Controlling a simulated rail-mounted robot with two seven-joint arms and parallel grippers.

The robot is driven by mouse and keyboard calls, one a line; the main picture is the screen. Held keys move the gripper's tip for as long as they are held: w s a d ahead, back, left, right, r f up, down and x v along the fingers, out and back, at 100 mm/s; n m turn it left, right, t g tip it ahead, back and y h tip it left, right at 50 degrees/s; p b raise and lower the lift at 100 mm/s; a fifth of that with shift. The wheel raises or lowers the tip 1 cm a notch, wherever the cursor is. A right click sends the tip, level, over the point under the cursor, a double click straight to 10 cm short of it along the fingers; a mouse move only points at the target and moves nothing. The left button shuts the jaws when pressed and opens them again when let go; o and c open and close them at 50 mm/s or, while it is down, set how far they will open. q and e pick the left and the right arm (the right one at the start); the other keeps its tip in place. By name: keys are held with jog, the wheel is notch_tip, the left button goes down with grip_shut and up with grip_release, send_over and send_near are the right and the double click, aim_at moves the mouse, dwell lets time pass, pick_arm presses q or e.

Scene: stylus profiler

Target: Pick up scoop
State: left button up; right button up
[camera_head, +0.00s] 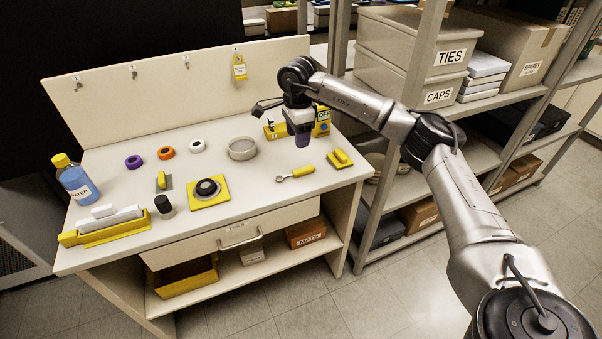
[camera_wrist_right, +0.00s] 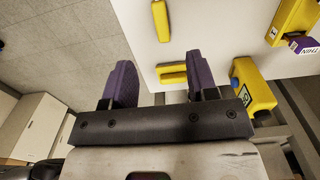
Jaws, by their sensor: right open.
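The scoop (camera_head: 296,173) lies on the white workbench near its front right part, with a yellow handle to the right and a small metal bowl to the left. In the right wrist view, a yellow handle at the top edge looks like the scoop (camera_wrist_right: 160,20); its bowl is out of frame. My right gripper (camera_head: 302,142) is above the bench, behind the scoop in the picture, pointing down. Its purple fingers also show in the right wrist view (camera_wrist_right: 163,78), apart with nothing between them. My left gripper is not in view.
A grey round dish (camera_head: 242,148) and a yellow plate with a black disc (camera_head: 208,192) stand to the left. A yellow device (camera_head: 322,122) is behind my right gripper. Shelves (camera_head: 480,152) stand to the right.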

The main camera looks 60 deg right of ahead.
jog(key=b, duration=0.3)
send_over(298, 170)
notch_tip(298, 170, down, 7)
jog(key=shift+f, duration=0.2)
notch_tip(298, 170, down, 5)
jog(key=b, duration=0.2)
jog(key=shift+r+b, duration=0.2)
jog(key=shift+b, duration=0.2)
jog(key=shift+a+f, duration=0.1)
jog(key=shift+f, duration=0.25)
jog(key=c, duration=0.3)
grip_shut()
jog(key=shift+r, duration=0.15)
